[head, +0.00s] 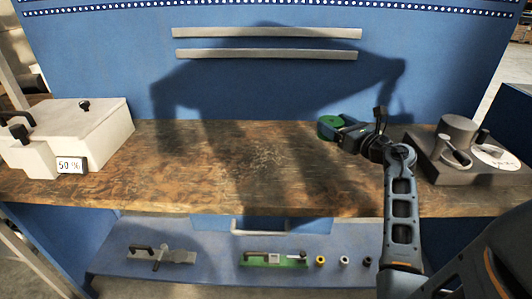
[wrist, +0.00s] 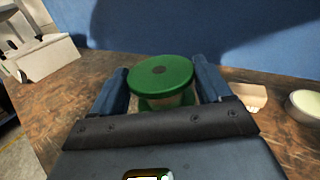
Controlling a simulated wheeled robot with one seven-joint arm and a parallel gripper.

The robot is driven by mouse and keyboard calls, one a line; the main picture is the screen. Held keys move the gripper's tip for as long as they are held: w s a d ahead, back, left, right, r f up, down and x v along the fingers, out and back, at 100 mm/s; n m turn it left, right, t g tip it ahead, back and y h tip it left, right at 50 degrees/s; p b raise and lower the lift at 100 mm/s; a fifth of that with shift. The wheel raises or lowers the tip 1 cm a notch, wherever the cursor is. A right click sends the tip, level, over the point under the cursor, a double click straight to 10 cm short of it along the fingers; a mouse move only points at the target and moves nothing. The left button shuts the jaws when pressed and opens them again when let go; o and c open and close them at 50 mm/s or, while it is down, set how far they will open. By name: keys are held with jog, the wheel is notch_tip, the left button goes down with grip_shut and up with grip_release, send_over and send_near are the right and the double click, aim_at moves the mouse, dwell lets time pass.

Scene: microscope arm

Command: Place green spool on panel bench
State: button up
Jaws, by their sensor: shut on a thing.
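The green spool (head: 328,124) is at the right half of the panel bench, near its back edge, in the head view. In the wrist view the spool (wrist: 162,76) is upright, with a round green top and a paler middle. My gripper (head: 342,129) is shut on the spool, one finger on each side; the gripper also shows in the wrist view (wrist: 160,92). The panel bench (head: 240,165) has a worn brown wooden top and a blue back panel. I cannot tell whether the spool's base touches the wood.
A pale box with a "50" label (head: 75,135) stands at the left end. A grey device with a cylinder and knobs (head: 468,150) stands at the right end. The middle of the top is clear. A lower blue shelf (head: 215,265) holds several small parts.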

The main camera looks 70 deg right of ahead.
jog(key=w+a+f, duration=0.1)
jog(key=w+f, duration=0.1)
jog(key=w, duration=0.1)
jog(key=w+a+f, duration=0.1)
jog(key=w+f, duration=0.1)
jog(key=w, duration=0.2)
jog(key=w+a+f, duration=0.1)
jog(key=w+f, duration=0.1)
jog(key=w, duration=0.1)
jog(key=shift+w+f, duration=0.3)
jog(key=shift+w+f+b, duration=0.1)
jog(key=shift+f+b, duration=0.3)
jog(key=shift+f, duration=1.65)
